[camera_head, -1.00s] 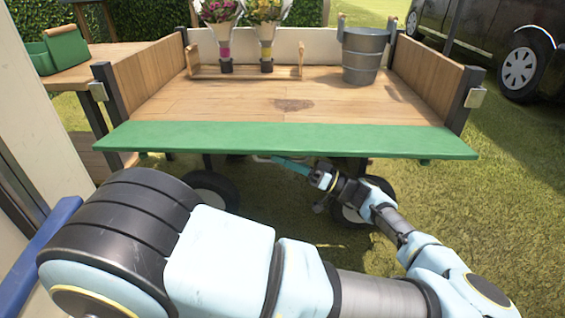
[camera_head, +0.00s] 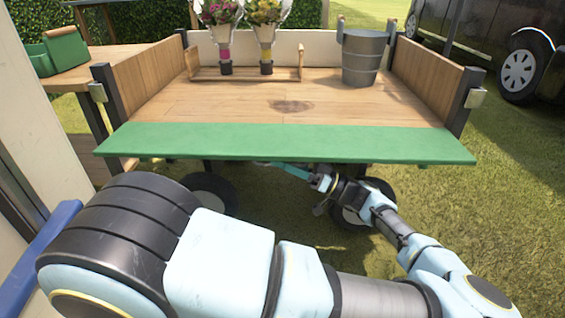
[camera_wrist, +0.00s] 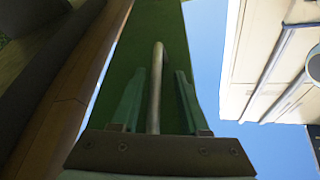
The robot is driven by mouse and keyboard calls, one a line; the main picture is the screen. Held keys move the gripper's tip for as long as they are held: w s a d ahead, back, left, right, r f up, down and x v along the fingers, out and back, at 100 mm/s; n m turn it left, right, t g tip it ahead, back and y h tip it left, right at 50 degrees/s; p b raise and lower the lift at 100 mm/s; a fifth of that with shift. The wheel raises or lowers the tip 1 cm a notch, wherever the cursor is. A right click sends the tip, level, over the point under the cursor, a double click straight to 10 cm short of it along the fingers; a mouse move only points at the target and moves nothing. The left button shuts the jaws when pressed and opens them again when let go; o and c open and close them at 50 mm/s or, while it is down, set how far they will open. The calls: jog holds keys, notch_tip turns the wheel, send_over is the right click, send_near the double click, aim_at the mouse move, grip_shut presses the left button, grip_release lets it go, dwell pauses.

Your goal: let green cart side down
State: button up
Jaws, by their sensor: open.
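The green cart side (camera_head: 290,143) is folded outward along the front edge of the wooden cart bed (camera_head: 250,103), tilted forward and down, its green face showing. My gripper (camera_head: 287,169) is below and partly behind the green side's lower edge in the head view. In the wrist view, my open gripper (camera_wrist: 158,100) has its two teal fingers on either side of a pale bar handle (camera_wrist: 156,90), which runs between them. The green side (camera_wrist: 150,30) fills the view behind the handle. Whether the fingers touch the handle cannot be told.
On the cart bed stand a grey metal bucket (camera_head: 363,58) and a wooden rack (camera_head: 245,74) with two bouquets. A wooden table (camera_head: 75,74) is at the left, a dark van (camera_head: 500,45) at the right. Grass (camera_head: 500,230) is open right of the cart.

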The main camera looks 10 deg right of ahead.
jog(key=v, duration=1)
jog(key=shift+d+f+p, duration=0.2)
jog(key=shift+d+p, duration=0.15)
jog(key=shift+p, duration=0.05)
jog(key=shift+s, duration=0.1)
